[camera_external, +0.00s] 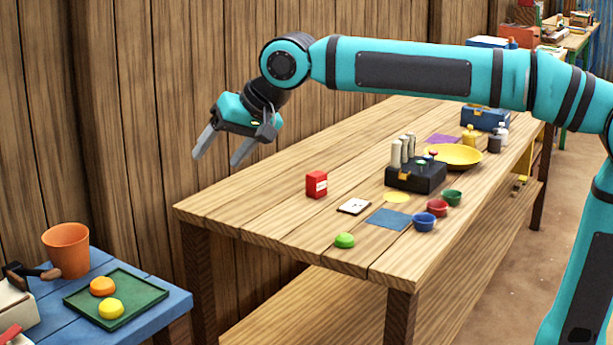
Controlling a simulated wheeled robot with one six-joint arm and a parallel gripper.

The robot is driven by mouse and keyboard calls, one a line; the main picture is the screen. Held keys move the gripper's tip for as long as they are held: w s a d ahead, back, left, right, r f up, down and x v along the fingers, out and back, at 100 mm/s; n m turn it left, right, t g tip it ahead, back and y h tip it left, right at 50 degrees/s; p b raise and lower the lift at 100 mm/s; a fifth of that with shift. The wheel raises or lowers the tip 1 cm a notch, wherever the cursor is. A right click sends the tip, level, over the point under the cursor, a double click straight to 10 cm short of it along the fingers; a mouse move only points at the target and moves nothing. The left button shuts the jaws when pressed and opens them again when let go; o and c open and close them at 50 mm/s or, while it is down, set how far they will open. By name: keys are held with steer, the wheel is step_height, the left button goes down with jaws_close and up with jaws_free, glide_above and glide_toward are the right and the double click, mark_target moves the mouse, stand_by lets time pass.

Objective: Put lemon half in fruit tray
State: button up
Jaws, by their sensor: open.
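A dark green tray (148,291), which looks like the fruit tray, lies on the blue table at the lower left. A yellow rounded piece (111,309), which looks like the lemon half, rests in its front part. An orange piece (102,286) sits in the tray just behind it. My gripper (216,160) is open with nothing between its fingers. It hangs in the air near the wooden wall, above and to the right of the tray in the picture, well apart from it.
A terracotta pot (66,250) and a hammer (34,272) are beside the tray. The wooden table (250,207) bears a green rounded piece (345,240), a red box (316,184), small bowls, a black holder (415,178) and a yellow dish (455,155). Its near left end is clear.

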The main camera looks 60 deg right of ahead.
steer(key=s+d+n+t, duration=0.1)
steer(key=s+d+t, duration=0.2)
steer(key=s, duration=0.6)
steer(key=s+d+n+t+h, duration=0.1)
steer(key=s+d+n+t, duration=0.1)
steer(key=s+d, duration=0.5)
steer(key=s+d+n+t+h, duration=0.1)
steer(key=s+d+t, duration=0.4)
steer(key=s, duration=0.7)
steer(key=shift+s+d+r+n, duration=0.2)
steer(key=shift+d+n, duration=0.1)
steer(key=shift+n, duration=0.2)
